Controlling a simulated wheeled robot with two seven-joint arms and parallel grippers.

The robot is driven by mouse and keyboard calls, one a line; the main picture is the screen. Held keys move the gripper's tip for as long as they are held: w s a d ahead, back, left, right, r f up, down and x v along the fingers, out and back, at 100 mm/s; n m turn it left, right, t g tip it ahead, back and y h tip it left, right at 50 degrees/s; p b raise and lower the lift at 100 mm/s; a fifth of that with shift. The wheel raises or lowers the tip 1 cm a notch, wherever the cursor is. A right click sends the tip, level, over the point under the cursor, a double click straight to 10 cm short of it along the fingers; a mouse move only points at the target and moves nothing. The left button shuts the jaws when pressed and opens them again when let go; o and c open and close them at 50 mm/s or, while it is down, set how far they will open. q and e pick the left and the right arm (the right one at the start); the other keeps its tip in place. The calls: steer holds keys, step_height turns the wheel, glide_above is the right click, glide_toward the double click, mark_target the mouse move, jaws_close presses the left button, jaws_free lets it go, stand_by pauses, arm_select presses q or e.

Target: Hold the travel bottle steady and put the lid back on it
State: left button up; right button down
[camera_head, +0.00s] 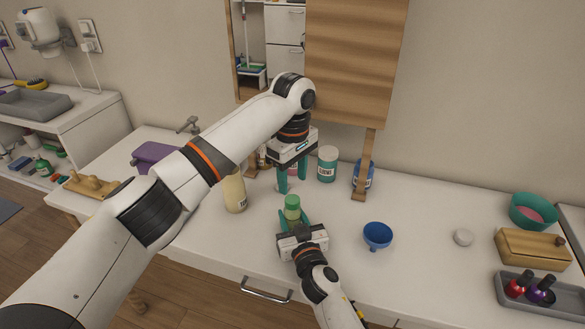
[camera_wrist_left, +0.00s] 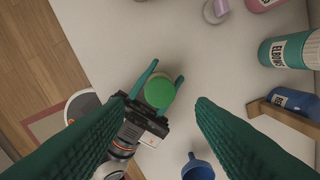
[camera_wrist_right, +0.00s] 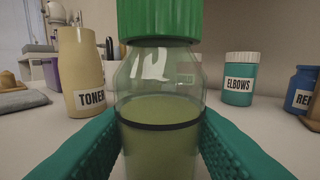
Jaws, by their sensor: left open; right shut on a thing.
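The travel bottle (camera_wrist_right: 160,105) is clear with greenish contents and a dark band, and stands upright. It also shows in the head view (camera_head: 292,214). The green lid (camera_wrist_right: 160,20) sits level on its top, also seen in the left wrist view (camera_wrist_left: 159,92); how tightly it is seated I cannot tell. My right gripper (camera_head: 292,224) is shut around the bottle's body, one finger on each side. My left gripper (camera_head: 292,188) is open and empty, pointing down, above and slightly behind the lid in the head view. Its fingers are clear of the lid.
The cream toner bottle (camera_head: 235,192) stands left of the travel bottle. A teal jar (camera_head: 327,164), a blue bottle (camera_head: 362,176) and a wooden stand (camera_head: 364,170) are behind. A blue funnel (camera_head: 378,236) is to the right. The counter beyond the funnel has free room.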

mark_target(292, 199)
arm_select(q)
step_height(292, 199, down, 6)
stand_by(0.4)
steer(key=c, duration=1)
steer(key=m, duration=0.6)
steer(key=shift+m, duration=0.3)
steer(key=m, duration=0.6)
steer(key=shift+m, duration=0.4)
steer(key=m, duration=0.6)
steer(key=shift+m, duration=0.4)
steer(key=m, duration=0.5)
steer(key=shift+m, duration=0.4)
steer(key=o, duration=1.2)
steer(key=shift+c, duration=0.2)
